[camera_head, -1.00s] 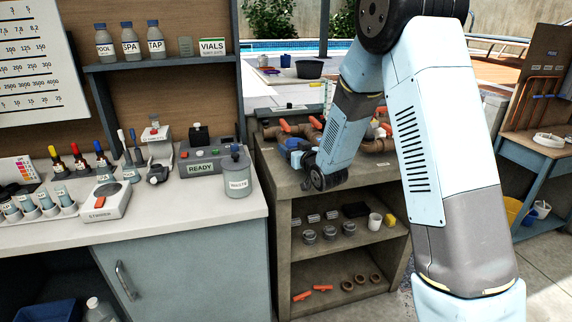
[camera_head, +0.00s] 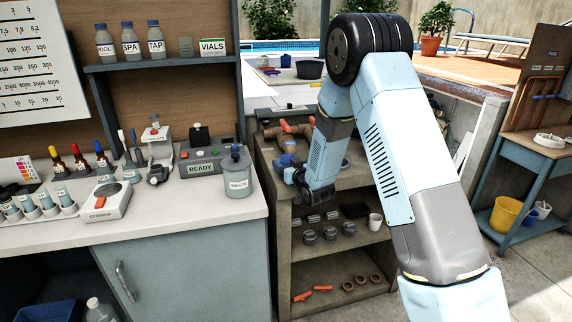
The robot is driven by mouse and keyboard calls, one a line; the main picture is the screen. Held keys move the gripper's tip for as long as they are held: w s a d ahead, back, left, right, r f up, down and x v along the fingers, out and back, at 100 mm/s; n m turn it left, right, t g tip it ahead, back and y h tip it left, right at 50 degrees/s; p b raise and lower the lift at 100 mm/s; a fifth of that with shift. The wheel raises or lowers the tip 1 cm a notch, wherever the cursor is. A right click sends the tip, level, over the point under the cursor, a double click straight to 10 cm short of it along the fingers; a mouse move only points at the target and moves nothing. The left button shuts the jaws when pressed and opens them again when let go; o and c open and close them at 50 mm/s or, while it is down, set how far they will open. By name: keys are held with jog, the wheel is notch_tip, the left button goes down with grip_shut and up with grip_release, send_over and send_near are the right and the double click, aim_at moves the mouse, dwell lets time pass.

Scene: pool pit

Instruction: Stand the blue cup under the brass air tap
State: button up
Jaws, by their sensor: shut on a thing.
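My gripper (camera_head: 292,172) is over the left part of the brown bench top, low and close to the pipework. It is small in the view and partly hidden by my own wrist. It is shut on the blue cup (camera_head: 287,160), of which only a small blue patch shows at the jaws. I cannot tell whether the cup touches the bench top or how upright it is. Brown pipes with orange handles (camera_head: 296,128) run along the back of the bench. I cannot pick out the brass air tap among them; my arm covers part of this area.
Shelves below the bench hold grey fittings (camera_head: 330,232), a white cup (camera_head: 375,221) and brown rings (camera_head: 361,281). The white counter at left carries a waste jar (camera_head: 237,172) near its right edge, close to my gripper. A blue side table (camera_head: 540,155) stands at right.

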jog(key=shift+f, duration=0.15)
jog(key=o, duration=1)
jog(key=d+f+v, duration=0.1)
jog(key=v, duration=1.3)
jog(key=d+r+m+g+h, duration=0.15)
jog(key=d+r+h, duration=0.35)
jog(key=r, duration=0.5)
jog(key=s+d+r+m+g+h, duration=0.1)
jog(key=s+d+r, duration=0.2)
jog(key=s, duration=0.3)
jog(key=s+d+r+g, duration=0.2)
jog(key=s+d+r, duration=0.2)
jog(key=s, duration=0.2)
jog(key=s+d+r+m+g+h, duration=0.1)
jog(key=s+d+r+g, duration=0.1)
jog(key=s, duration=0.4)
notch_tip(320, 180, up, 3)
jog(key=shift+d+f+m+h, duration=0.25)
jog(key=shift+d+m+h, duration=0.1)
jog(key=shift+d, duration=0.55)
jog(key=s+g, duration=0.1)
jog(key=s, duration=0.4)
jog(key=s+d+r+g, duration=0.1)
jog(key=s, duration=0.4)
jog(key=s+r+m+g, duration=0.1)
jog(key=s, duration=0.4)
jog(key=shift+s+d+r+g, duration=0.2)
jog(key=shift+s+d+g, duration=0.05)
jog(key=shift+s, duration=0.15)
